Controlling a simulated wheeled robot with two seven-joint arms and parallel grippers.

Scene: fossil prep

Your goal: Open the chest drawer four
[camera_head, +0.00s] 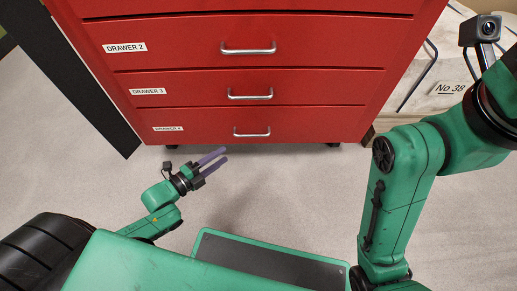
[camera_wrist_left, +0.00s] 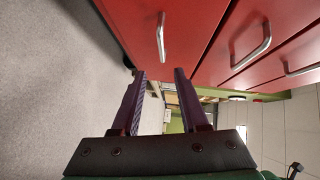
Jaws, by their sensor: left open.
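The red chest (camera_head: 300,60) stands ahead of me. Its lowest visible drawer, drawer four (camera_head: 210,124), carries a white label (camera_head: 168,128) and a silver bar handle (camera_head: 251,132). Its front is flush with the chest. My left gripper (camera_head: 224,156) is open and empty, low in front of the chest, below and left of that handle. In the left wrist view the two purple fingers (camera_wrist_left: 160,74) are apart with nothing between them. The drawer four handle (camera_wrist_left: 161,38) shows beyond the fingertips, apart from them. My right arm is at the right; its gripper is out of view.
Drawer 2 (camera_head: 190,45) and drawer 3 (camera_head: 190,85) above are shut. A dark panel (camera_head: 80,90) stands left of the chest. At the right are a pale block tagged No 38 (camera_head: 449,88) and a table edge. The grey floor (camera_head: 290,180) before the chest is clear.

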